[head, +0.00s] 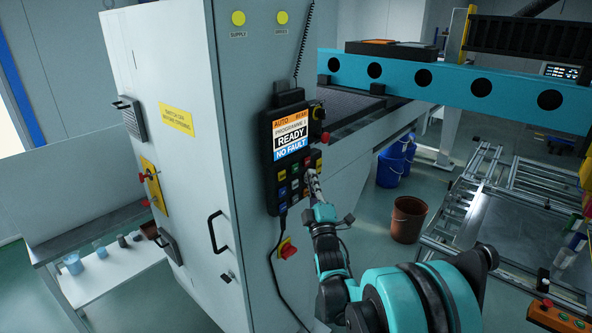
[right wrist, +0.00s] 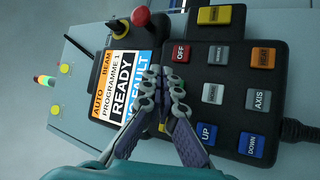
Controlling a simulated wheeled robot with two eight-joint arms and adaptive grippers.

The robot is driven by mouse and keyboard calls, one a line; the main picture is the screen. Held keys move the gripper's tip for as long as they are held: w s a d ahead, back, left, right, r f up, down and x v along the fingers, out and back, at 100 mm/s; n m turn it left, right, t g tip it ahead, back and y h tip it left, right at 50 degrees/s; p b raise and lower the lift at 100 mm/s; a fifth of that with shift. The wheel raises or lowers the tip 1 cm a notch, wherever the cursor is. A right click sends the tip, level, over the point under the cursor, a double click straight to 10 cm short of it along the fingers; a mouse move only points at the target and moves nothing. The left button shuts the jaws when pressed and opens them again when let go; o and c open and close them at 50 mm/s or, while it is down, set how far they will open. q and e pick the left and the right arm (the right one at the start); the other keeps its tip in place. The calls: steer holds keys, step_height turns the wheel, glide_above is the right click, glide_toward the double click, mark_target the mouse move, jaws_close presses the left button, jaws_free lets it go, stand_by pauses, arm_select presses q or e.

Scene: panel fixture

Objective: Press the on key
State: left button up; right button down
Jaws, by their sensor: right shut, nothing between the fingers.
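The black control pendant (head: 270,179) hangs on the cabinet's front; it fills much of the right wrist view (right wrist: 236,75). Its screen (right wrist: 122,78) reads AUTO, BEAM, PROGRAMME 1, READY, NO FAULT. Its keypad shows a red OFF key (right wrist: 181,54), a yellow key (right wrist: 222,15), an orange key (right wrist: 263,55), an AXIS key (right wrist: 258,100), and blue UP (right wrist: 206,133) and DOWN (right wrist: 252,146) keys. I read no ON label; my fingers cover part of the keypad. My right gripper (head: 312,173) is shut and empty, fingertips over the keypad's screen-side edge (right wrist: 164,76). Contact cannot be told. My left gripper is out of view.
A red rotary switch (head: 287,249) and a dangling cable (head: 272,270) are below the pendant. A teal beam (head: 455,82) crosses at right.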

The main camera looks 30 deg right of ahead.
steer(key=shift+s+d, duration=0.25)
steer(key=shift+s, duration=0.35)
steer(key=shift+s+d, duration=0.25)
steer(key=shift+s, duration=0.35)
steer(key=s+a+f+m+g+y+b, duration=0.45)
steer(key=s+a+f+m+g, duration=0.45)
steer(key=s+a+f, duration=0.65)
steer(key=s+a+f+m+g+y, duration=0.1)
steer(key=s+a+f+g+y, duration=0.1)
steer(key=s+a+f+g, duration=0.4)
steer(key=s+f+b, duration=0.1)
steer(key=s+f, duration=0.3)
steer(key=s, duration=0.1)
steer(key=shift+m, duration=0.4)
